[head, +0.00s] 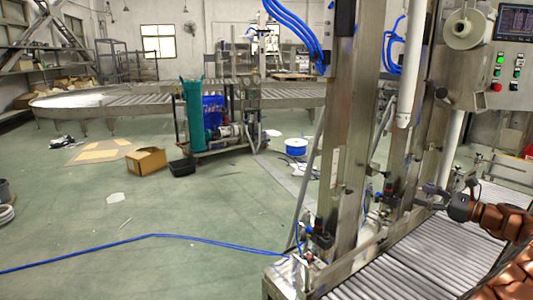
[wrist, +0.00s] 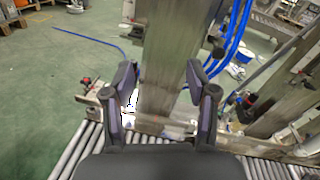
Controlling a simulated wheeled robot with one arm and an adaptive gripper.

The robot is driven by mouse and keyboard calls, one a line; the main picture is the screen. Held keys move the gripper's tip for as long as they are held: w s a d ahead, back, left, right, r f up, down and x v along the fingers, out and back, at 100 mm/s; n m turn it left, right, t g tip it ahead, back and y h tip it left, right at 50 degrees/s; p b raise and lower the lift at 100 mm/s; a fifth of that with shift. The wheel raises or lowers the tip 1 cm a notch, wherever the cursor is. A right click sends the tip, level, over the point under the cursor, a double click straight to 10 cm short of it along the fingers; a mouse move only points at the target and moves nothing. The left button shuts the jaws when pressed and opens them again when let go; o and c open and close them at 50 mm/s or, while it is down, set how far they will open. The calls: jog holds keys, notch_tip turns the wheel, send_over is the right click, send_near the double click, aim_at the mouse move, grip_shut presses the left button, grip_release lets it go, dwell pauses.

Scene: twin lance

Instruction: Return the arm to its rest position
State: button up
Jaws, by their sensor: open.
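My arm, copper-brown, reaches in from the right edge of the head view. My gripper (head: 428,190) is at its end, in front of the steel frame posts and above the roller conveyor (head: 385,285). In the wrist view my gripper (wrist: 162,88) shows two dark fingers spread wide apart with nothing between them. A steel post (wrist: 172,60) stands beyond the fingers, and the conveyor rollers (wrist: 82,148) lie below. I cannot tell the exact gap between the gripper and the posts.
A tall steel post (head: 345,140) stands left of my gripper. A control panel (head: 514,55) is at upper right. A blue hose (head: 150,236) crosses the green floor. A cardboard box (head: 147,160) and a cart (head: 222,130) stand farther back. The floor at left is mostly open.

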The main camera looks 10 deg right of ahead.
jog(key=w+a+r+n+g+y+p, duration=0.1)
jog(key=a+r+n+g+y+p, duration=0.3)
jog(key=a, duration=0.7)
jog(key=w+a+r+n+g+h+p, duration=0.1)
jog(key=a+r+n+g+p, duration=0.15)
jog(key=a+r, duration=0.6)
jog(key=s+a+r+n+g+p, duration=0.15)
jog(key=s+a, duration=0.25)
jog(key=a, duration=0.4)
jog(key=s+a+n+g+h+p, duration=0.1)
jog(key=s+a+n+g+p, duration=0.15)
jog(key=a, duration=0.45)
jog(key=s+a+r+n+g+p, duration=0.1)
jog(key=s+a+n, duration=0.25)
jog(key=a, duration=0.45)
jog(key=s+a+n+g+h+p, duration=0.2)
jog(key=s+a+n+h+p, duration=0.15)
jog(key=s, duration=0.65)
jog(key=s+a+n+g+h+p, duration=0.2)
jog(key=s+a+n+p, duration=0.15)
jog(key=s, duration=0.55)
jog(key=s+d+n+h+p, duration=0.2)
jog(key=s+d+h+p, duration=0.1)
jog(key=s, duration=0.5)
jog(key=s+d+n+h+p, duration=0.3)
jog(key=s+d+p, duration=0.1)
jog(key=s, duration=0.4)
jog(key=shift+s+d+r+g, duration=0.25)
jog(key=shift+d+g, duration=0.2)
jog(key=shift+d, duration=0.2)
